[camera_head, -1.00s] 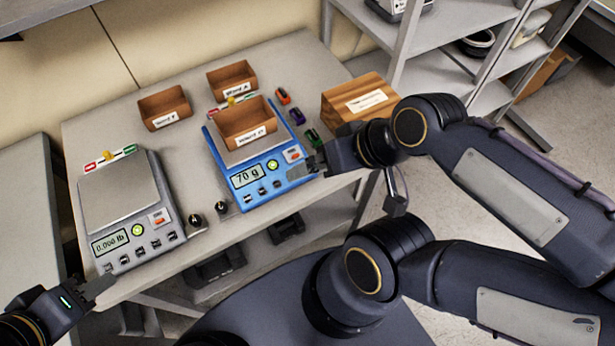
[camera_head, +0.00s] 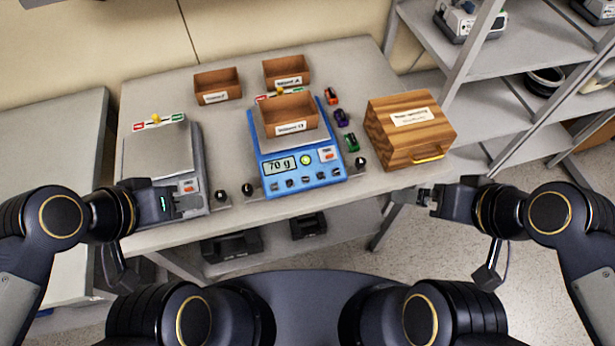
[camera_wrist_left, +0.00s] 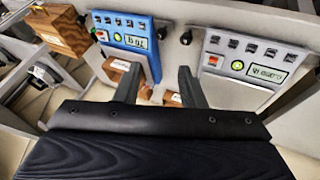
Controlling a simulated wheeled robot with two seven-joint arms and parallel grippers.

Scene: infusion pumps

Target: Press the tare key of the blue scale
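The blue scale (camera_head: 262,180) stands on the table with a brown cardboard box (camera_head: 290,112) on its pan; its display (camera_head: 279,166) reads 70 g. An orange-red key on a white patch (camera_head: 327,154) sits at the right of its panel, right of a round green key (camera_head: 306,160). The blue scale also shows upside down in the left wrist view (camera_wrist_left: 150,60). My left gripper (camera_head: 203,203) is over the front of the grey scale, left of the blue scale; its fingers are apart and empty in the left wrist view (camera_wrist_left: 158,78). My right gripper (camera_head: 424,198) is right of the blue scale, off the table's front edge.
The grey scale (camera_head: 155,155) stands on the left, its front partly hidden by my left gripper. Small dark knobs (camera_head: 247,190) stand between the scales. A wooden box (camera_head: 400,140) stands at the right; small coloured items (camera_head: 342,118) lie beside the blue scale. Two cardboard boxes (camera_head: 217,86) are behind.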

